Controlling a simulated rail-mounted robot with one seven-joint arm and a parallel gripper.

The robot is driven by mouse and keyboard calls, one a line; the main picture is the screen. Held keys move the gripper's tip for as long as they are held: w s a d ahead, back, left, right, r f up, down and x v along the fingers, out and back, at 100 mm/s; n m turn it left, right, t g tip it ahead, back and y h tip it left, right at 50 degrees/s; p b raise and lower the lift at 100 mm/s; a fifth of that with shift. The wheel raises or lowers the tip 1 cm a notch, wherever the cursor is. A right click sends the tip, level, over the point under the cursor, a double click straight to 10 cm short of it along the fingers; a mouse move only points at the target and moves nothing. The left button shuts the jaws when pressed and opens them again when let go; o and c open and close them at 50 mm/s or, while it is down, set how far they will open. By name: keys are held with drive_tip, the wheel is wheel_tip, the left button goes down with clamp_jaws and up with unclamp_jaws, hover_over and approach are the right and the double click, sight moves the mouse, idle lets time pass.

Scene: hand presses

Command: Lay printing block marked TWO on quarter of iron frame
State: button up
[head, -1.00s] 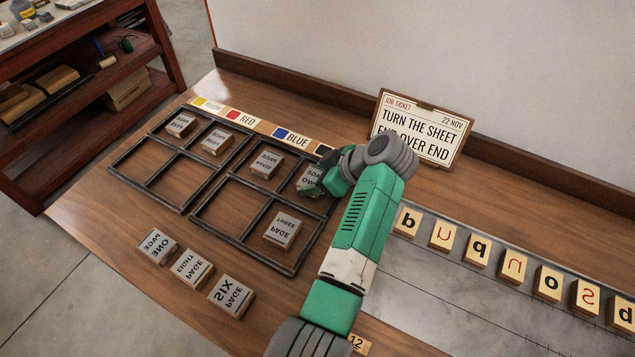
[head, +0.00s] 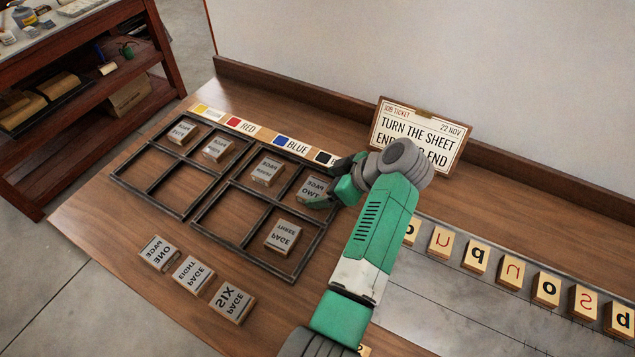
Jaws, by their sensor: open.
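The printing block marked TWO (head: 313,190), grey-faced with mirrored lettering, lies in the back right quarter of the right-hand iron frame (head: 223,236). My gripper (head: 326,183) is open at the right side of this block. Its fingers reach over the frame's right edge and partly hide that corner. I cannot tell whether they touch the block. In the same frame, a block (head: 266,172) lies in the back left quarter and the THREE block (head: 283,236) in the front right quarter. The front left quarter is empty.
The left-hand iron frame (head: 148,184) holds two blocks at its back, its front quarters empty. Blocks ONE (head: 160,252), EIGHT (head: 193,273) and SIX (head: 232,303) lie in front. A job ticket (head: 420,134) stands behind my arm. Letter tiles (head: 511,270) line the right.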

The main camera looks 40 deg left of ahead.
drive_tip(key=p+v, duration=0.2)
drive_tip(key=v, duration=0.6)
drive_tip(key=shift+d+r, duration=0.1)
drive_tip(key=shift+d, duration=0.05)
